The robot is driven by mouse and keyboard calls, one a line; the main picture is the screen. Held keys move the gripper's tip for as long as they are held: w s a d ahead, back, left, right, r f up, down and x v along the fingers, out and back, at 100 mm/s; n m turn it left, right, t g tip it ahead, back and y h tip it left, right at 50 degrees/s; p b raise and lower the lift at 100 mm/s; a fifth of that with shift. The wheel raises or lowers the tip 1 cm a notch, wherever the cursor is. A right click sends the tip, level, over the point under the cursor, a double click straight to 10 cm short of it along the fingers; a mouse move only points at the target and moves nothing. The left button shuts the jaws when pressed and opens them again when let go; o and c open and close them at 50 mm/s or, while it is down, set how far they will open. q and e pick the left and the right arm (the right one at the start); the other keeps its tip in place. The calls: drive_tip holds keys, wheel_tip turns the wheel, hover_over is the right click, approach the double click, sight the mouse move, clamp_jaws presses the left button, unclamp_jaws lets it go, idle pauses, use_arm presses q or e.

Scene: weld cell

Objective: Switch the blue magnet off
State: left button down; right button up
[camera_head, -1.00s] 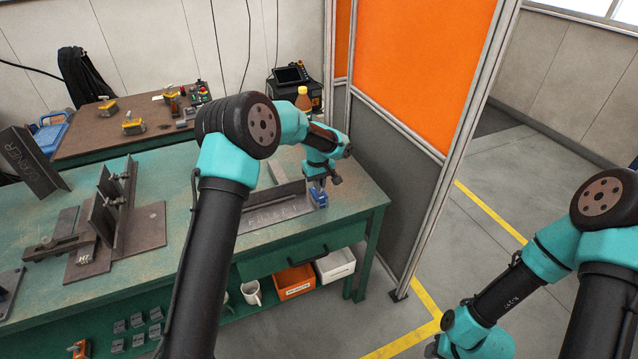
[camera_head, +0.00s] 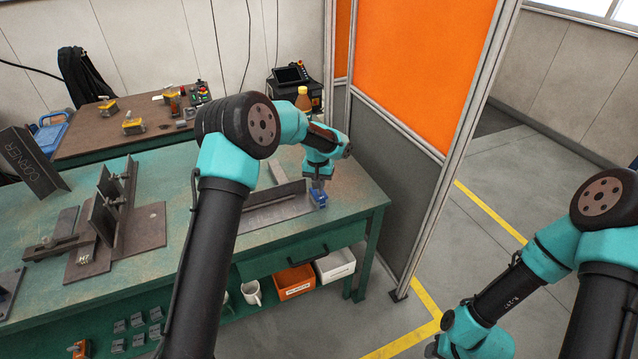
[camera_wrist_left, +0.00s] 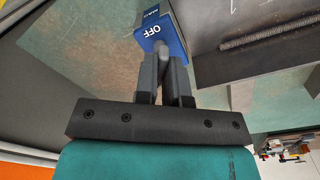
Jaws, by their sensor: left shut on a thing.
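The blue magnet (camera_head: 318,198) stands near the right end of the green welding table (camera_head: 350,196), beside a steel angle piece (camera_head: 272,204). In the left wrist view, the magnet (camera_wrist_left: 172,44) shows a blue face lettered OFF. My left gripper (camera_wrist_left: 164,58) is shut on a small grey knob at the magnet's face; the fingers hide most of the knob. In the head view, my left gripper (camera_head: 318,184) points down at the magnet. The right arm comes in at the right edge over the floor; its gripper is not in view.
A steel fixture with upright plates (camera_head: 115,205) stands on the left of the table. An orange screen panel (camera_head: 420,60) rises just right of the table. Bins (camera_head: 296,282) sit on a shelf below. The floor on the right is clear.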

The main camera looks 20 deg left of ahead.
sight(317, 194)
use_arm(q)
drive_tip(key=m, duration=0.5)
drive_tip(key=shift+m, duration=0.3)
drive_tip(key=m, duration=0.5)
idle(0.4)
drive_tip(key=c, duration=1.2)
unclamp_jaws()
drive_tip(key=shift+r, duration=0.15)
wheel_tip(317, 194, up, 17)
drive_tip(key=shift+s+a, duration=0.15)
drive_tip(key=shift+a, duration=0.15)
